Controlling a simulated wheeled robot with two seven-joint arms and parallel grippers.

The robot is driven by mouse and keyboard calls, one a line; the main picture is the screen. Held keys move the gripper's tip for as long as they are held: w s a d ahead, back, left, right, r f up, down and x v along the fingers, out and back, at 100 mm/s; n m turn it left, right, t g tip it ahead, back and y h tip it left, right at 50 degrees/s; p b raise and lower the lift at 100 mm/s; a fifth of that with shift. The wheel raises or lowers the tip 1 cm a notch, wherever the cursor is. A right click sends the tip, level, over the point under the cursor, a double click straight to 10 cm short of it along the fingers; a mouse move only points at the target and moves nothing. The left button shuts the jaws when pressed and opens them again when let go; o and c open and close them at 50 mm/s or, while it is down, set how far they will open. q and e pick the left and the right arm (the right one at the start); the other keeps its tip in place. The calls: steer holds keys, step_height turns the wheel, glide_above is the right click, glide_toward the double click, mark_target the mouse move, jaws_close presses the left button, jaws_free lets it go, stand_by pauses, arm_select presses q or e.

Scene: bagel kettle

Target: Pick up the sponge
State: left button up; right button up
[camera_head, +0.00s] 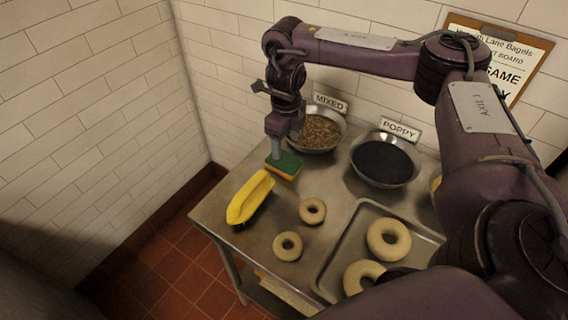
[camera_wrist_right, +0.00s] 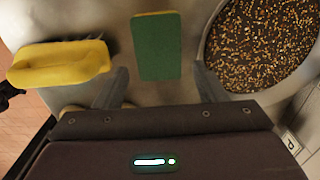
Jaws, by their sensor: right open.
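The sponge (camera_head: 287,168) is a green block with a yellow layer. It lies on the steel table near its back left edge. In the right wrist view, its green face (camera_wrist_right: 157,50) lies ahead of the gap between my fingers. My right gripper (camera_head: 275,148) points down at the sponge, very close to it. In the wrist view the right gripper (camera_wrist_right: 163,88) has its two fingers spread, with nothing between them. I cannot tell whether a finger touches the sponge. My left gripper is not in view.
A yellow brush-like tool (camera_head: 250,197) lies left of the sponge, at the table edge. A bowl of mixed seeds (camera_head: 318,132) stands behind it, and a poppy bowl (camera_head: 384,162) to the right. Two bagels (camera_head: 312,211) (camera_head: 288,246) and a bagel tray (camera_head: 345,235) are in front.

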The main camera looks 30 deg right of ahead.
mark_target(284, 160)
step_height(284, 160, down, 2)
steer(key=shift+f, duration=0.35)
steer(key=f+p, duration=0.1)
steer(key=f, duration=0.2)
steer(key=shift+a+f+p, duration=0.2)
steer(key=shift+f+p, duration=0.15)
steer(key=shift+w+f, duration=0.1)
steer(key=shift+f, duration=0.3)
steer(key=shift+c, duration=0.3)
steer(key=c, duration=0.6)
steer(key=shift+o, duration=0.2)
steer(key=shift+r, duration=0.15)
